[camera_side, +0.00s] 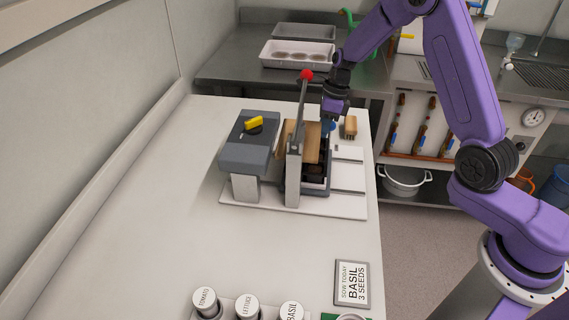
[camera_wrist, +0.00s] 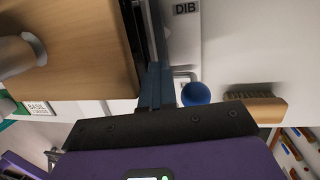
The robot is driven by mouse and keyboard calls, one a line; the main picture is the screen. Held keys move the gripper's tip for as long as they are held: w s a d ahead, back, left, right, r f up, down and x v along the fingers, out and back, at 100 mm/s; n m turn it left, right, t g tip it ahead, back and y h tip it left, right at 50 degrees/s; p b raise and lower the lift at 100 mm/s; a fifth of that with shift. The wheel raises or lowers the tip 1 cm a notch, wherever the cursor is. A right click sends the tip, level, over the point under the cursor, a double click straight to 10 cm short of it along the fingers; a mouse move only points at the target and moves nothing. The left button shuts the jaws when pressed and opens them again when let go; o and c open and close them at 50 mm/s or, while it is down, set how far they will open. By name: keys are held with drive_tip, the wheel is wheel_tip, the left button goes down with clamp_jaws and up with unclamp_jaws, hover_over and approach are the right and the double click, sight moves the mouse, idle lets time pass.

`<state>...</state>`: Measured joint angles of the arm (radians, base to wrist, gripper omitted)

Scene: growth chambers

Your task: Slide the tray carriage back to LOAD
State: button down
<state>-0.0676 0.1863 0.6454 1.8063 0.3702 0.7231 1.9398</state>
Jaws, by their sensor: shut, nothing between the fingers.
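The tray carriage (camera_side: 328,184) is a dark frame on the white base of a bench device, with a dark tray (camera_side: 315,172) in it. A wooden board (camera_side: 311,143) covers its far part; the board (camera_wrist: 70,50) fills the left of the wrist view. A blue ball knob (camera_wrist: 195,94) shows just right of my fingers in the wrist view; in the side view it is mostly hidden behind my gripper (camera_side: 326,124). My gripper (camera_wrist: 157,75) points down at the carriage's far end, shut and empty. Whether it touches the carriage or knob is unclear.
A lever with a red ball (camera_side: 306,75) stands upright close to my gripper. A grey housing with a yellow knob (camera_side: 254,123) is to the left. A wooden brush (camera_side: 351,127) lies to the right. A "DIB" label (camera_wrist: 186,9) marks the base.

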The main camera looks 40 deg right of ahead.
drive_tip(key=s+d+n+y, duration=0.1)
drive_tip(key=s+d+n, duration=0.4)
drive_tip(key=s+d, duration=0.4)
drive_tip(key=s+d+n+g+y, duration=0.1)
drive_tip(key=s+d+n, duration=0.5)
drive_tip(key=s+d, duration=0.4)
drive_tip(key=d, duration=0.4)
drive_tip(key=shift+d, duration=0.4)
drive_tip(key=c, duration=1.8)
unclamp_jaws()
drive_tip(key=shift+d, duration=0.1)
drive_tip(key=o, duration=1)
drive_tip(key=shift+c, duration=0.2)
drive_tip(key=shift+d, duration=0.1)
wheel_tip(320, 180, up, 8)
